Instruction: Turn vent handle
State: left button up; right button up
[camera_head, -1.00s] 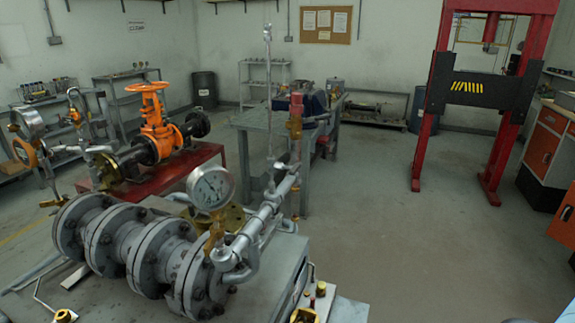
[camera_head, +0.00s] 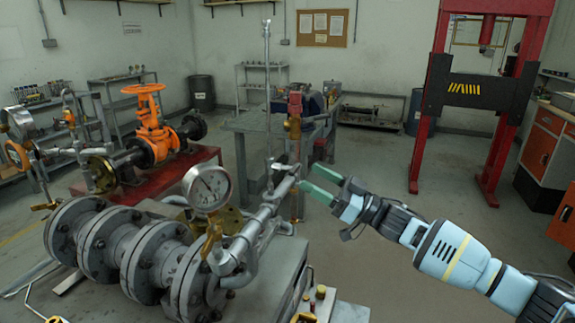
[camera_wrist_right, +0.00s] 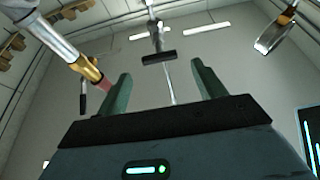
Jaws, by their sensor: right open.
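A vertical thin steel rod (camera_head: 268,85) rises from the silver pipe (camera_head: 262,220) of the valve rig. A small dark fitting (camera_head: 283,160) sits near its foot; I cannot tell for sure which part is the vent handle. My right gripper (camera_head: 310,178) is open, just right of the pipe's upper end, fingers pointing left. In the right wrist view, a short dark crossbar (camera_wrist_right: 159,57) on a metal stem shows between and beyond the open fingers of the right gripper (camera_wrist_right: 160,70). Nothing is between the pads. My left gripper is out of view.
A pressure gauge (camera_head: 208,187) and the flanged grey valve body (camera_head: 135,245) stand left of the gripper. A brass fitting with a red top (camera_head: 295,105) rises behind it. In the right wrist view, a gold and red pipe end (camera_wrist_right: 90,70) is close left. Floor to the right is open.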

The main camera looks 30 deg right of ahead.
aim_at(295, 167)
jog(key=p+x, duration=0.1)
jog(key=x, duration=0.5)
jog(key=shift+r, duration=0.2)
jog(key=shift+x, duration=0.8)
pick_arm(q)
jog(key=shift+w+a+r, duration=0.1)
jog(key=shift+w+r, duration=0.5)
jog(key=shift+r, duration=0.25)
pick_arm(e)
jog(key=shift+w+f, duration=0.1)
jog(key=shift+f, duration=0.05)
jog(key=c, duration=1)
